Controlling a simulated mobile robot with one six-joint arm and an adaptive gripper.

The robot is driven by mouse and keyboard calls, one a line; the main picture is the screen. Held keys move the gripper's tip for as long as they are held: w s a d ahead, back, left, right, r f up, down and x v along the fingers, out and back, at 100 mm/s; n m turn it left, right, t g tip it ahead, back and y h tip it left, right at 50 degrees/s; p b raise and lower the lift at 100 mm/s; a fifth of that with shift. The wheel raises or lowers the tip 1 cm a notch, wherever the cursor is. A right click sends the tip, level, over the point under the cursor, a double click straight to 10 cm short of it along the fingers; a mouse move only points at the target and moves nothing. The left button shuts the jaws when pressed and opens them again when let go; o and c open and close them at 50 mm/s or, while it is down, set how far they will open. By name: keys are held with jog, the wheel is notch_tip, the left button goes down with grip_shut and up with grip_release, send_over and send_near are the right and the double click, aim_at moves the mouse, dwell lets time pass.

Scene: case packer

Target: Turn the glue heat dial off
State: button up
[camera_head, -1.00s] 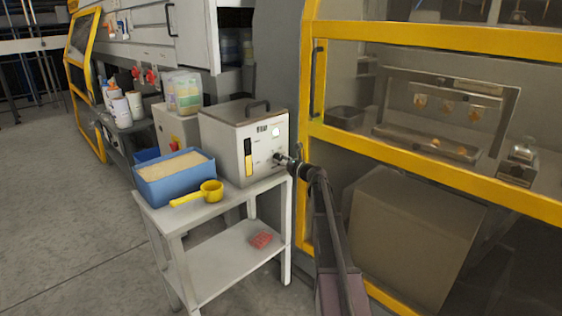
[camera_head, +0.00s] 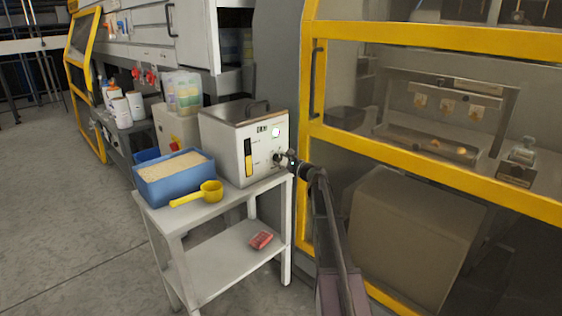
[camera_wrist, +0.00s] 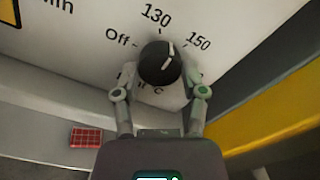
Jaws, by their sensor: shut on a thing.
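The glue heat dial (camera_wrist: 160,63) is a round black knob with a white pointer line on the white front of the glue unit (camera_head: 230,155). In the wrist view the pointer aims up and slightly right, between the printed 130 and 150. "Off" is printed to the left of the knob. My gripper (camera_wrist: 160,82) is shut on the dial, one finger at each side, with the fingertips partly hidden around its lower edge. In the head view my gripper (camera_head: 284,159) reaches the panel from the right, and the dial is mostly hidden behind it.
The unit stands on a white cart (camera_head: 223,262). A blue tub of pellets (camera_head: 148,187) and a yellow scoop (camera_head: 210,191) are beside it. A red item (camera_head: 261,240) lies on the lower shelf. A yellow-framed machine guard (camera_head: 420,155) stands close on the right.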

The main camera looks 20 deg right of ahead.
jog(key=n, duration=0.4)
jog(key=shift+w+r+n, duration=0.1)
jog(key=shift+w+n, duration=0.05)
jog(key=shift+n, duration=0.15)
jog(key=n, duration=0.4)
jog(key=shift+n, duration=0.3)
jog(key=n, duration=0.4)
jog(key=shift+n, duration=0.3)
jog(key=shift+r+n, duration=0.1)
jog(key=shift+n, duration=1.7)
jog(key=o, duration=1.1)
jog(key=shift+o, duration=0.2)
jog(key=shift+s, duration=0.2)
